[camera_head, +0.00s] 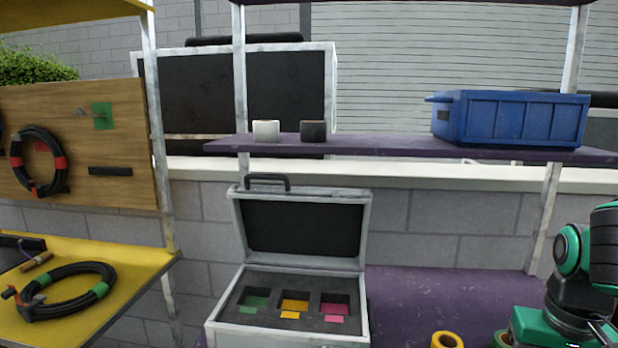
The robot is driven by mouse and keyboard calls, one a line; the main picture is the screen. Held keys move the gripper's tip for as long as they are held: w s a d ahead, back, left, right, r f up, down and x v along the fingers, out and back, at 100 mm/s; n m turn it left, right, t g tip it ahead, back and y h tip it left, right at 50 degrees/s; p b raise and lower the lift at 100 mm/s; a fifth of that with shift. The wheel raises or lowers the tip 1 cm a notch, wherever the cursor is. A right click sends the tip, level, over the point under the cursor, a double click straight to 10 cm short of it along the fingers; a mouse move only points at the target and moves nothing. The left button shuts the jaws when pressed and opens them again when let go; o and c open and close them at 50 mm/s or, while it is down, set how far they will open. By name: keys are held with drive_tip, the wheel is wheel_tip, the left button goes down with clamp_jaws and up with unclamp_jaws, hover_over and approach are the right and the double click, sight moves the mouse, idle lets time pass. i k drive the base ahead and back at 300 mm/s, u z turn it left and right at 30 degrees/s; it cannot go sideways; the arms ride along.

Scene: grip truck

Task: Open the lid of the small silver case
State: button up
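The small silver case (286,329) stands on the lower purple shelf, left of centre. Its lid (303,228) is up, roughly upright, with the dark lining facing me and the black handle (267,183) at its top. Inside is dark foam with three cutouts marked green, yellow and pink. My gripper (592,328) is at the lower right edge of the picture, well to the right of the case and apart from it. It is partly cut off, and I cannot make out how far its fingers are apart.
A blue crate (512,119), a white cup (266,131) and a dark cup (313,131) stand on the upper purple shelf (385,146). A yellow tape roll (446,340) lies right of the case. The lower purple shelf (430,297) is otherwise mostly clear there. A yellow table (130,268) with a cable coil is left.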

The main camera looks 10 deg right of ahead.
sight(287, 225)
drive_tip(key=z, duration=0.85)
drive_tip(key=k, duration=1.35)
drive_tip(key=u, duration=0.95)
drive_tip(key=i, duration=1.05)
drive_tip(key=z, duration=0.05)
